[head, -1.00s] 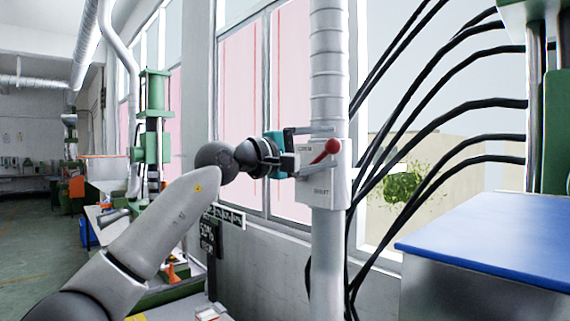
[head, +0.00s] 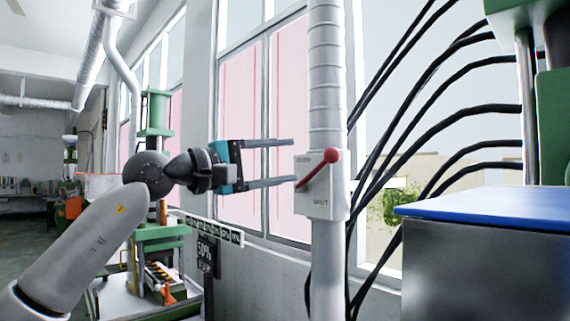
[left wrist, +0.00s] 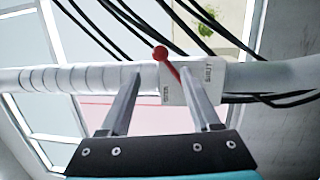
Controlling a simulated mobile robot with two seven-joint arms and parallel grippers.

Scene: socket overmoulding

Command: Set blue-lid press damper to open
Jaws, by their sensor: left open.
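The damper is a white box (head: 322,199) on the vertical duct, with a red ball-tipped lever (head: 318,170). The lever slants up and right, its ball near the box's top edge; SHUT is printed low on the box. The fingers (left wrist: 160,85) also show in the left wrist view. The blue-lid press (head: 480,205) stands at the right. My right gripper is out of view.
Black hoses (head: 440,130) curve from behind the duct to the press. Windows (head: 265,120) and a wall lie behind the damper. A green machine (head: 155,160) stands farther back at the left.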

